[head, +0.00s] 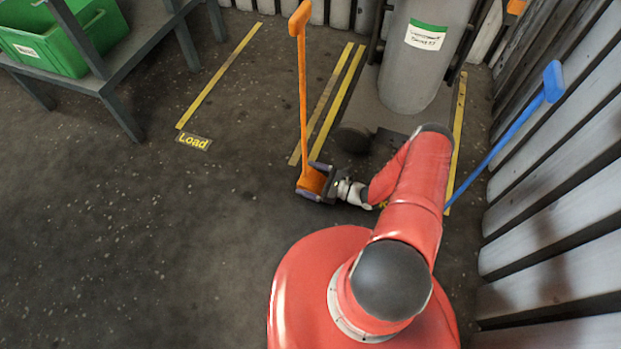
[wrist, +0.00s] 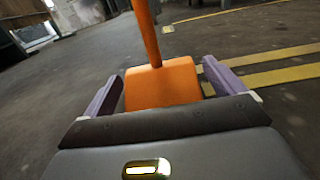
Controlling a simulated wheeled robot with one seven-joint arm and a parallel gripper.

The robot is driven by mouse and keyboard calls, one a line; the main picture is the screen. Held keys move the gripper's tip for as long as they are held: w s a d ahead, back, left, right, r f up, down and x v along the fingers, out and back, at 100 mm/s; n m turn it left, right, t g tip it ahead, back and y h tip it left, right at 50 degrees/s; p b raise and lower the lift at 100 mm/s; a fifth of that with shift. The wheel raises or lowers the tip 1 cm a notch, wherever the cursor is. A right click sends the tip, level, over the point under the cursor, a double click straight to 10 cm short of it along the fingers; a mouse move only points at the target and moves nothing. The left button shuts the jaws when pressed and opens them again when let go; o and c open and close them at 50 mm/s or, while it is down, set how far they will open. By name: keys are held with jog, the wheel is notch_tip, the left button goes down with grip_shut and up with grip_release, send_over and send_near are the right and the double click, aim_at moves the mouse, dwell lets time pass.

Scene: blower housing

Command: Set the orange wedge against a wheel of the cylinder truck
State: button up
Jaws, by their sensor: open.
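The orange wedge (head: 313,180) has a long upright orange handle and appears to rest on the dark floor. My gripper (head: 319,187) is low at the wedge, with its jaws open. In the wrist view the wedge (wrist: 162,84) sits between the two purple fingers of my gripper (wrist: 163,70), one on each side; I cannot tell whether they touch it. The cylinder truck (head: 388,105) carries a large grey cylinder (head: 425,55) with a green-and-white label. A dark wheel (head: 353,138) shows at its near left corner, apart from the wedge. My arm hides part of the truck's near side.
Yellow floor lines (head: 337,103) run beside the truck. A blue-handled tool (head: 508,130) leans by the slatted wall (head: 560,185) on the right. A bench (head: 130,50) with a green crate (head: 60,45) stands at upper left. The floor left of the wedge is clear.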

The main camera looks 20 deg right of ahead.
jog(key=shift+r, duration=0.15)
jog(key=v, duration=0.7)
jog(key=shift+s+d, duration=0.15)
jog(key=shift+d, duration=0.05)
jog(key=shift+p, duration=0.3)
